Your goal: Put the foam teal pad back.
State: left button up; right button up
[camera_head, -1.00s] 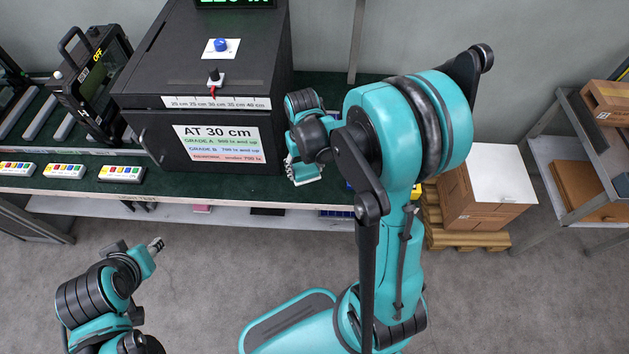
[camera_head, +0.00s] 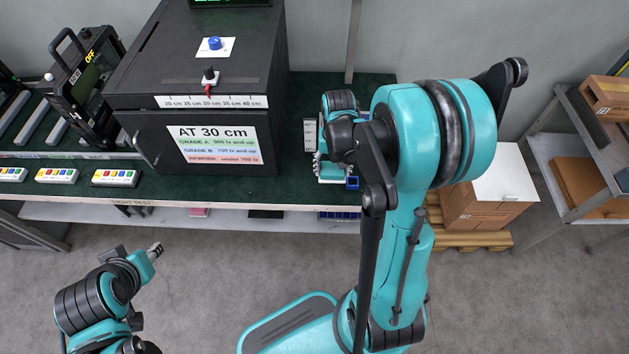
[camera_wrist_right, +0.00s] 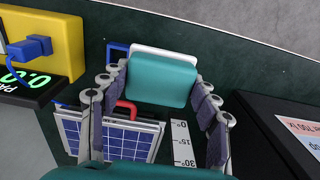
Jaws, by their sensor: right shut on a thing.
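The foam teal pad (camera_wrist_right: 162,80), a rounded teal block with a white layer along its far edge, sits between the fingers of my right gripper (camera_wrist_right: 160,88). The right gripper is shut on it, above the dark green bench top. In the head view my right gripper (camera_head: 330,168) is over the bench just right of the black test box, and the pad is hard to make out there. A blue-rimmed tray (camera_wrist_right: 116,49) shows partly behind the pad. My left gripper (camera_head: 154,250) is at the lower left, away from the bench; its finger opening is unclear.
The black test box (camera_head: 205,90) stands left of my right gripper. Near the pad are a solar panel (camera_wrist_right: 125,137) with a red handle, a white ruler (camera_wrist_right: 182,140) and a yellow meter (camera_wrist_right: 62,35). Cartons (camera_head: 475,205) stand at the right.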

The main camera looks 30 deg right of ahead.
aim_at(315, 184)
jog(key=w+a+f, duration=0.1)
jog(key=w+a, duration=0.1)
jog(key=w+a+f+b, duration=0.1)
jog(key=w+f, duration=0.1)
jog(key=shift+a+f, duration=0.15)
jog(key=shift+a, duration=0.2)
notch_tip(315, 184, down, 4)
jog(key=b, duration=0.2)
jog(key=shift+f+b, duration=0.1)
jog(key=shift+b, duration=0.2)
jog(key=o, duration=0.7)
jog(key=shift+f, duration=0.1)
jog(key=o, duration=0.4)
jog(key=shift+r, duration=0.2)
